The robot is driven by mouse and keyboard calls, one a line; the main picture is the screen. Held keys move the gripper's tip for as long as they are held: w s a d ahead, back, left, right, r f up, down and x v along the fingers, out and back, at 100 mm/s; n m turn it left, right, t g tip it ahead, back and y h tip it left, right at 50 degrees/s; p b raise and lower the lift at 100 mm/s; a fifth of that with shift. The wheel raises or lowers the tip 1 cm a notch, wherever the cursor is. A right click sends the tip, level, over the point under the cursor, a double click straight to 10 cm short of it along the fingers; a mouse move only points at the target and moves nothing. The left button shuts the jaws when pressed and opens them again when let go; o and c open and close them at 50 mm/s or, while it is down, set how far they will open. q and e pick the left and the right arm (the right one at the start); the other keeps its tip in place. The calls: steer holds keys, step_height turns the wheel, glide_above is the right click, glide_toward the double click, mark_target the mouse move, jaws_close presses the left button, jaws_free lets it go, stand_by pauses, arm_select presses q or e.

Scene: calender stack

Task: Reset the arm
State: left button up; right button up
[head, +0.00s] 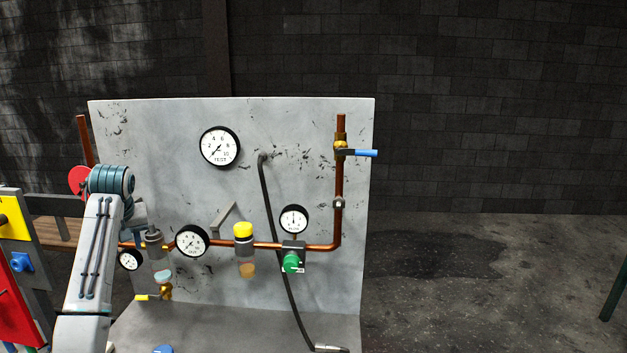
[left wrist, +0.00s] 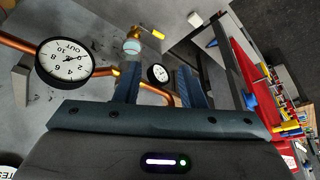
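My left arm rises from the bottom left of the head view and bends at a teal wrist joint toward the grey panel (head: 290,180). My left gripper (head: 145,225) is near the left end of the copper pipe (head: 268,245), partly hidden by the wrist. In the left wrist view the two fingers of my left gripper (left wrist: 157,80) stand apart with nothing held between them. A small gauge (left wrist: 158,73) and part of the pipe show beyond the gap; contact cannot be told. My right gripper is in neither view.
The panel carries gauges (head: 220,147), a yellow-capped fitting (head: 243,238), a green knob (head: 292,262), a blue-handled valve (head: 362,153) and a black hose (head: 275,220). A red board (head: 18,305) stands at far left.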

arm_select(q)
steer(key=s+d+f+m, duration=0.2)
steer(key=s+d+f, duration=0.3)
steer(key=s+f, duration=0.6)
steer(key=s+d+f+m, duration=0.2)
steer(key=s+d+f, duration=0.35)
steer(key=f, duration=0.95)
steer(key=s+d+f+m+h, duration=0.1)
steer(key=s+d+f+m, duration=0.15)
steer(key=s, duration=1.25)
steer(key=s+d+f+m+h, duration=0.15)
steer(key=s+d, duration=0.25)
steer(key=s, duration=1.2)
step_height(320, 180, down, 39)
steer(key=a+n+g+b, duration=0.1)
steer(key=a+b, duration=0.2)
steer(key=b, duration=0.5)
steer(key=s+f+b, duration=0.3)
steer(key=s+f, duration=0.6)
steer(key=f, duration=0.3)
steer(key=s+f+g+b, duration=0.1)
steer(key=s+f+b, duration=0.2)
steer(key=s+f, duration=0.6)
step_height(320, 180, down, 4)
steer(key=shift+s+a+f, duration=0.2)
steer(key=shift+s+a, duration=0.15)
steer(key=shift+a, duration=0.05)
